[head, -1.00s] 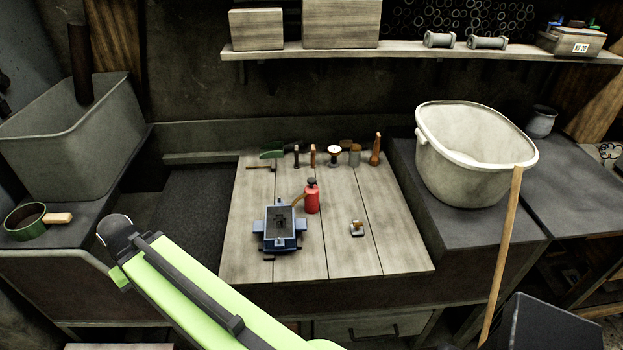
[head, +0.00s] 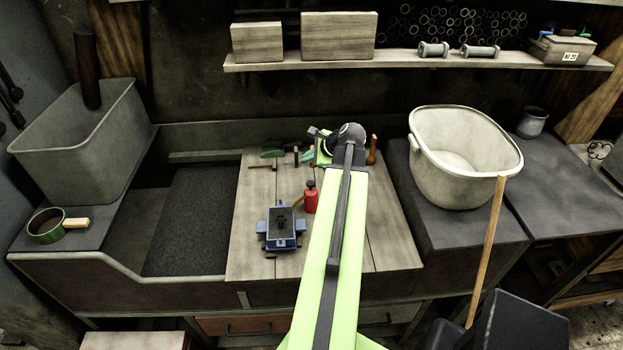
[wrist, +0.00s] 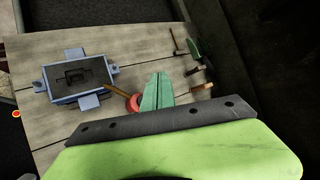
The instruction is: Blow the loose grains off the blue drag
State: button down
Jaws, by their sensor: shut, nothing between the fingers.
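The blue drag (head: 281,236) sits on the wooden board, left of my arm. In the wrist view the drag (wrist: 77,101) lies to the left, with dark sand and a darker recessed shape inside; single loose grains are too small to make out. A red bottle-like blower (head: 311,199) with a tan nozzle stands just right of the drag. In the wrist view the red blower (wrist: 134,103) is partly hidden by my fingers, its nozzle toward the drag. My gripper (wrist: 158,76) is shut and empty, above the board.
Several hand tools lie along the board's back edge, including a green one (head: 272,151). A white bucket (head: 450,165) stands right, with a wooden handle leaning before it. A grey bin (head: 85,130) and green pan (head: 47,226) are left. A shelf (head: 420,65) spans the back.

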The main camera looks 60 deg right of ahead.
aim_at(313, 185)
jog(key=shift+s+d+r+m, duration=0.3)
jog(key=shift+s+d+m, duration=0.1)
jog(key=shift+s+d, duration=0.3)
jog(key=shift+f, duration=0.1)
notch_tip(313, 185, down, 9)
jog(key=b, duration=0.9)
jog(key=shift+r, duration=0.2)
dwell(0.9)
jog(key=shift+f, duration=0.15)
jog(key=shift+f+b, duration=0.3)
jog(key=shift+b, duration=0.05)
